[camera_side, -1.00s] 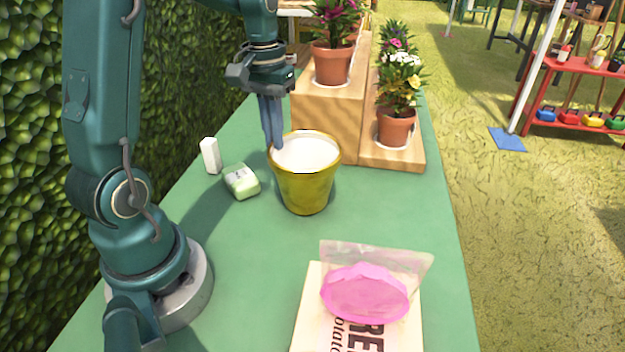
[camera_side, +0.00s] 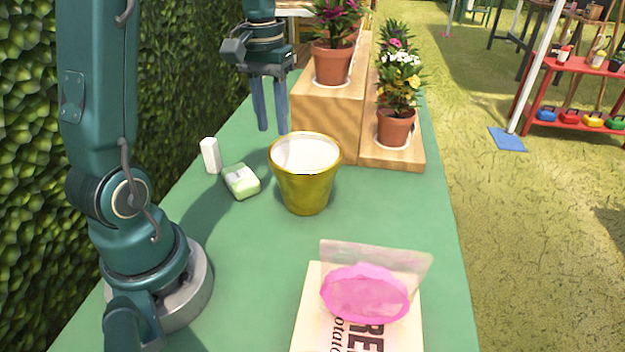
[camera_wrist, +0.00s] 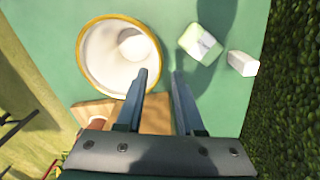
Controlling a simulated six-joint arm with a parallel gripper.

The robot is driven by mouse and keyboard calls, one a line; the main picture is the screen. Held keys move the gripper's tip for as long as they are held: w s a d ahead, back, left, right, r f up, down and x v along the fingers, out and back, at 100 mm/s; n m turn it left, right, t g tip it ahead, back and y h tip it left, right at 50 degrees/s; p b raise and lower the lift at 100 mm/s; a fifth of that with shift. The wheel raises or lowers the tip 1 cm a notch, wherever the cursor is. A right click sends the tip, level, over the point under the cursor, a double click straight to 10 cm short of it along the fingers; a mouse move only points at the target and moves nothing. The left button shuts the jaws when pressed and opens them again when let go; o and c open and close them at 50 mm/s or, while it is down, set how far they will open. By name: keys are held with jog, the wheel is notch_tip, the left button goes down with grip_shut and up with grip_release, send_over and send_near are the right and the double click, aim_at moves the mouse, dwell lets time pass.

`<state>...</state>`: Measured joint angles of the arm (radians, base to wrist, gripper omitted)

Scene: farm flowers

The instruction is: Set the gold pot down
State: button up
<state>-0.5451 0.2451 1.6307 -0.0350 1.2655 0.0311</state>
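The gold pot (camera_side: 306,190), white inside, stands upright on the green table (camera_side: 235,265) near its middle. It also shows in the wrist view (camera_wrist: 88,58), seen from above with its gold rim to the left of my fingers. My gripper (camera_side: 272,130) is open and empty, above and behind the pot, to its left in the side view. In the wrist view my two fingertips (camera_wrist: 160,72) are apart with only table between them, and they are clear of the pot's rim.
A bag with a pink item (camera_side: 365,293) lies on a printed sack in front.

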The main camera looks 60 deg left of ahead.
notch_tip(320, 180, up, 9)
jog(key=s+d+f+m+t, duration=0.5)
jog(key=s+d, duration=0.4)
jog(key=d, duration=0.5)
notch_tip(320, 180, down, 2)
jog(key=shift+s+f+m, duration=0.2)
jog(key=shift+s+m, duration=0.15)
jog(key=shift+m, duration=0.15)
